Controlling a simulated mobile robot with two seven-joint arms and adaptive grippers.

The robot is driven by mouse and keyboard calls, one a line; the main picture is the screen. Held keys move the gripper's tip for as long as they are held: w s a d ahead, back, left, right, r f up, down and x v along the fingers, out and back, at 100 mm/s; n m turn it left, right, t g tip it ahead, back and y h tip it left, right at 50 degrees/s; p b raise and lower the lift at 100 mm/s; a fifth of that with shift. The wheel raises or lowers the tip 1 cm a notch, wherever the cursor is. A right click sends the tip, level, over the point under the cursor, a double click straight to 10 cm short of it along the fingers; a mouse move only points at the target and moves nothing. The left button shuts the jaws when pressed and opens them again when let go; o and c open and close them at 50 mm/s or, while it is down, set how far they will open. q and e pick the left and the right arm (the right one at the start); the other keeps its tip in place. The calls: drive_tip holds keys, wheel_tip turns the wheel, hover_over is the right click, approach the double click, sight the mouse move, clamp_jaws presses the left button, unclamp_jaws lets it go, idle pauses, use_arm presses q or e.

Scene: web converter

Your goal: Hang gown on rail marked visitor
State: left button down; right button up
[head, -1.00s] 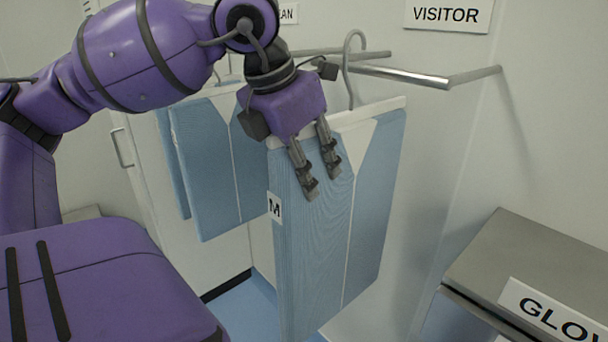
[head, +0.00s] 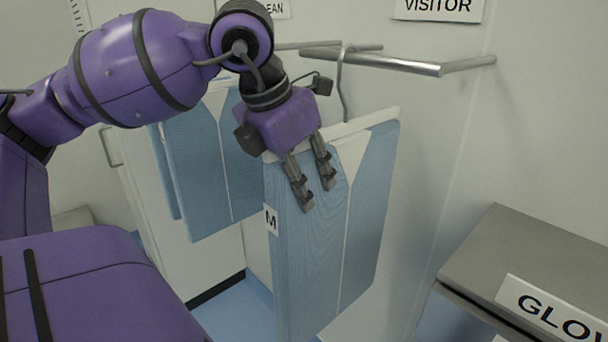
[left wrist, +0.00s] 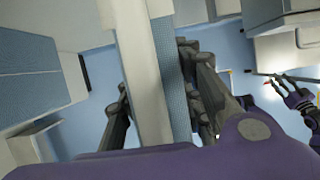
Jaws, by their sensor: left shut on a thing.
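The blue gown (head: 310,230), with a white hanger bar, a white panel and an M tag, hangs upright from my left gripper (head: 314,197). That gripper is shut on the gown's top bar, which also shows between its fingers in the left wrist view (left wrist: 146,75). The gown's grey hook (head: 342,85) reaches up to the visitor rail (head: 375,62), under the VISITOR sign (head: 438,8). The hook's top overlaps the rail; I cannot tell whether it bears on it. My right gripper (left wrist: 284,84) shows small at the right of the left wrist view, empty with fingers apart.
Other blue gowns (head: 205,165) hang at the left behind my arm, near a partly hidden sign (head: 272,8). A grey-topped cabinet (head: 525,255) with a glove label (head: 548,308) stands at the right. White wall lies behind the rail.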

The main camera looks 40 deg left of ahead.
use_arm(q)
drive_tip(key=c, duration=1.1)
unclamp_jaws()
drive_tip(key=v, duration=1.2)
drive_tip(key=shift+r, duration=0.1)
